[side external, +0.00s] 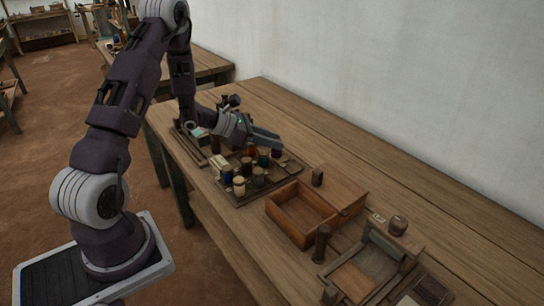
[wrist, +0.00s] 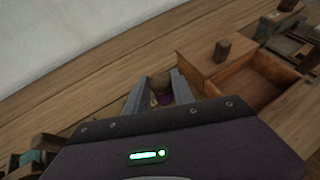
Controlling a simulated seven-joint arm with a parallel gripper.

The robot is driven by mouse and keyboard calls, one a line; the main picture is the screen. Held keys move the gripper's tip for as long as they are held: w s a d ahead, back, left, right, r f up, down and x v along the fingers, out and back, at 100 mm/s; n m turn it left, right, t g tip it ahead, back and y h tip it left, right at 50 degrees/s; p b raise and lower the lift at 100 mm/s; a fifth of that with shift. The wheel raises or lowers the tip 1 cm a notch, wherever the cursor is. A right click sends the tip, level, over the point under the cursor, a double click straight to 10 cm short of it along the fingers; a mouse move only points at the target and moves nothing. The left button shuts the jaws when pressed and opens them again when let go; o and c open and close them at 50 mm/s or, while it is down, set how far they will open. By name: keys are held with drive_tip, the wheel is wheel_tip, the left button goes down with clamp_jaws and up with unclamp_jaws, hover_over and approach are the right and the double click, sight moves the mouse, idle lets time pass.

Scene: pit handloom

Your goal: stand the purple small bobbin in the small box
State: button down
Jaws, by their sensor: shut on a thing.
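My gripper (side external: 272,142) is above the back part of the bobbin tray. In the wrist view my gripper (wrist: 161,80) is shut on the purple small bobbin (wrist: 160,90), with its pale brown top end and a bit of purple thread showing between the fingers. In the side view I cannot make out the held bobbin. The small box (side external: 288,230) is a brown wooden box to the right of the gripper, with an open compartment that looks empty. The small box also shows in the wrist view (wrist: 238,92), to the right of the fingers.
The dark tray (side external: 238,199) holds several bobbins of different colours. A small dark block (side external: 317,177) stands at the box's back side. A dark upright cylinder (side external: 321,243) and a wooden frame (side external: 385,243) stand right of the box. The table along the wall is clear.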

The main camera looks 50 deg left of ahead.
drive_tip(key=r, duration=0.1)
drive_tip(key=d+r, duration=0.1)
drive_tip(key=shift+w+d+r+m+h, duration=0.2)
drive_tip(key=shift+r+m+h, duration=0.1)
drive_tip(key=shift+h, duration=0.1)
drive_tip(key=s+d+r+m+g+h, duration=0.1)
drive_tip(key=s+d+m+g+h, duration=0.1)
drive_tip(key=d+m+g+h, duration=0.3)
drive_tip(key=s+d+r+m+g+h, duration=0.1)
drive_tip(key=s+d+r+m, duration=0.15)
drive_tip(key=d, duration=0.35)
drive_tip(key=shift+m+g, duration=0.3)
drive_tip(key=shift+m, duration=0.05)
drive_tip(key=f, duration=0.7)
drive_tip(key=d+f, duration=0.1)
drive_tip(key=f, duration=0.3)
drive_tip(key=shift+s, duration=0.15)
drive_tip(key=shift+f, duration=0.55)
drive_tip(key=c, duration=1.1)
unclamp_jaws()
